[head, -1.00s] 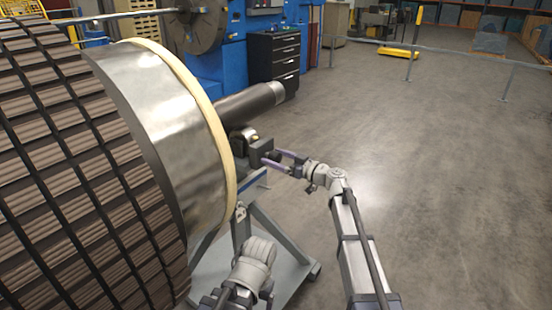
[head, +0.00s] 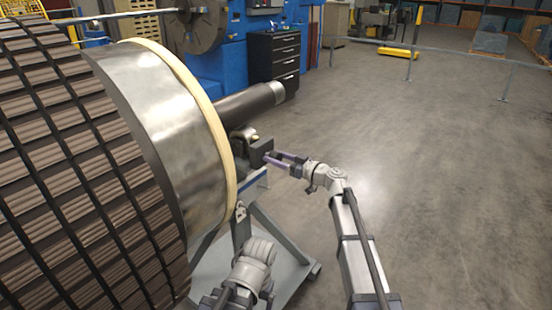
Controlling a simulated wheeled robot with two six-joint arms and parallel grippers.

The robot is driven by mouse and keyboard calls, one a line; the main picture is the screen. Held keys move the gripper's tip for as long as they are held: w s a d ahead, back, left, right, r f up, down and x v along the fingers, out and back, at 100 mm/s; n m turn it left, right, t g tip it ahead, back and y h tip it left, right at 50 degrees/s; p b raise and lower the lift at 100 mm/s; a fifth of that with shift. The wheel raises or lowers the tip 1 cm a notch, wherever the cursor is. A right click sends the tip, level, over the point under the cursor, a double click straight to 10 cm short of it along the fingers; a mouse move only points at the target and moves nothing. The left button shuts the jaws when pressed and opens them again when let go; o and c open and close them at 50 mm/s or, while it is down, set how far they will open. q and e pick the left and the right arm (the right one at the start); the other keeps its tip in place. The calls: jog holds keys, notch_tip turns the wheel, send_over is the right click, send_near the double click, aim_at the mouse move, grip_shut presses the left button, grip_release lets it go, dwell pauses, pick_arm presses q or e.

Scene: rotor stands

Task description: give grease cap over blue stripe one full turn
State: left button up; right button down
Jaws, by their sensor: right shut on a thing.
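The rotor stand (head: 272,238) is a grey frame under the rotor's shaft end, with a blue stripe (head: 254,180) along its top beam. A dark block (head: 261,149) sits above the stripe. My right gripper (head: 270,157) reaches in from the right with its purple fingers at the face of this block. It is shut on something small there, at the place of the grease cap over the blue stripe. The cap itself is too small and covered to make out. My left arm shows at the bottom centre, and its fingertips are not visible.
The large rotor (head: 160,130), with a pale band round its edge, fills the left. Its dark shaft (head: 253,103) points right above the stand. A black drawer cabinet (head: 273,57) stands behind. The floor to the right is clear up to a railing.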

jog(key=shift+m, duration=3)
jog(key=shift+c, duration=1.1)
grip_release()
jog(key=v, duration=0.7)
jog(key=shift+s+d, duration=0.2)
jog(key=shift+d, duration=0.15)
jog(key=shift+x, duration=3.9)
